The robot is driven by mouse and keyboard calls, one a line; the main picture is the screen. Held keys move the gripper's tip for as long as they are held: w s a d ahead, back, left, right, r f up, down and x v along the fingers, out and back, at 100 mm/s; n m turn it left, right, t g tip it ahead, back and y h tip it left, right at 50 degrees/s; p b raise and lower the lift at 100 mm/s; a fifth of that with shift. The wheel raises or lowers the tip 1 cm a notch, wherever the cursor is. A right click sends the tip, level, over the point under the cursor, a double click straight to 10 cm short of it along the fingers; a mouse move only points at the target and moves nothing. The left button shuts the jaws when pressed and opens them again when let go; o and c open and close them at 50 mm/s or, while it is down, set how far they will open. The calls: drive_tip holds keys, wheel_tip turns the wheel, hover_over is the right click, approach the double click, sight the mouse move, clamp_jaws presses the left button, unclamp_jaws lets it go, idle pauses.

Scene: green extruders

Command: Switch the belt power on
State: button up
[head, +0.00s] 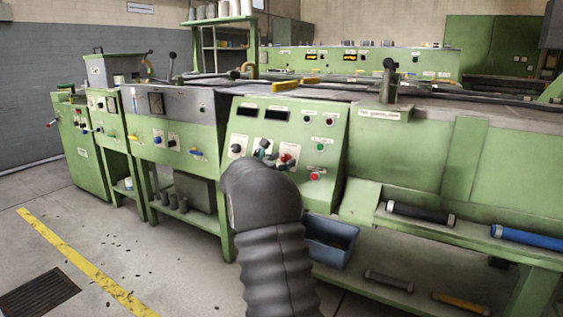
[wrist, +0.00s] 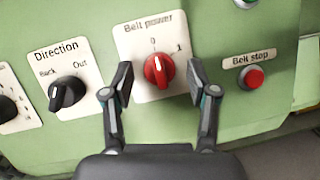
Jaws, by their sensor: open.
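The red belt power knob (wrist: 159,70) sits on a white plate labelled "Belt power", with marks 0 and 1. Its white pointer line points up, toward the 0. My gripper (wrist: 161,77) is open, with one finger on each side of the knob. Gaps show between both fingers and the knob in the wrist view; the depth of the fingertips is hard to tell. In the head view the green control panel (head: 254,133) carries the knob, and my dark arm partly covers its lower part.
A black direction knob (wrist: 67,93) is left of the belt power plate, close to my left finger. A red belt stop button (wrist: 251,78) is to the right. A blue bin (head: 330,240) stands below the panel. Rollers lie on the ledge at right.

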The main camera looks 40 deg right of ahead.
clamp_jaws()
drive_tip(key=shift+m, duration=0.3)
drive_tip(key=shift+w+m+g, duration=0.1)
drive_tip(key=shift+m+g, duration=0.6)
drive_tip(key=shift+m, duration=0.3)
drive_tip(key=m+g, duration=0.1)
drive_tip(key=m, duration=0.3)
drive_tip(key=shift+w+r+g, duration=0.1)
drive_tip(key=shift+g, duration=0.3)
drive_tip(key=m+g+y, duration=0.1)
drive_tip(key=m, duration=0.3)
drive_tip(key=shift+r, duration=0.15)
drive_tip(key=shift+m+g+y+p, duration=0.5)
drive_tip(key=shift+m+y+p, duration=0.2)
drive_tip(key=shift+m, duration=0.9)
